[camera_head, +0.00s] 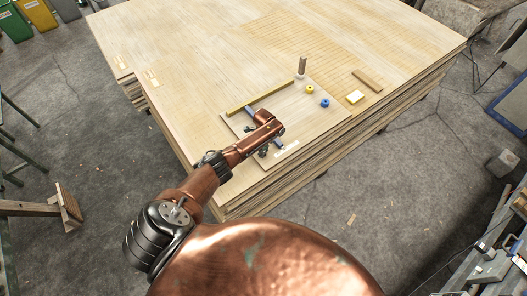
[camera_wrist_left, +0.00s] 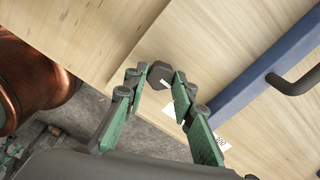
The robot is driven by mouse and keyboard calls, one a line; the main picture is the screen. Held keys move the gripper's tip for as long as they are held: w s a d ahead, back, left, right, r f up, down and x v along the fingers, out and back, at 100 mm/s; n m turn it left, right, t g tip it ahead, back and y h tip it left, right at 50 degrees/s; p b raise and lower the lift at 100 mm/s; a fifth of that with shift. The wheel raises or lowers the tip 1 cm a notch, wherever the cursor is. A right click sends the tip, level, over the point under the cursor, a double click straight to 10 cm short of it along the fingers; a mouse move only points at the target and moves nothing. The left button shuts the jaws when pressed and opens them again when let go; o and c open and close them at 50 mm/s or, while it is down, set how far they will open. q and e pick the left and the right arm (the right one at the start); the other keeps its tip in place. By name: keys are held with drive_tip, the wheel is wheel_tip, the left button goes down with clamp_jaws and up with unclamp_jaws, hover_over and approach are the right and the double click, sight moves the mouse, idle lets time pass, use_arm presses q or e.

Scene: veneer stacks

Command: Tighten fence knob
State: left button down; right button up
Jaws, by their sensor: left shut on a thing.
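The fence knob (camera_wrist_left: 160,73) is dark and faceted with a white mark, and shows in the left wrist view. My left gripper (camera_wrist_left: 157,84) has its green fingers on either side of it and is shut on it. The blue fence bar (camera_wrist_left: 250,88) runs diagonally to the right of the fingers, with a dark handle (camera_wrist_left: 297,82) beside it. In the head view my left gripper (camera_head: 264,151) is at the near left part of the thin board, and my arm hides the knob and part of the blue bar (camera_head: 279,143). My right gripper is not in view.
The thin board (camera_head: 315,119) lies on a large veneer stack (camera_head: 200,60).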

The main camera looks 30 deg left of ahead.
use_arm(q)
drive_tip(key=c, duration=1.6)
unclamp_jaws()
wheel_tip(320, 180, up, 12)
drive_tip(key=shift+r, duration=0.1)
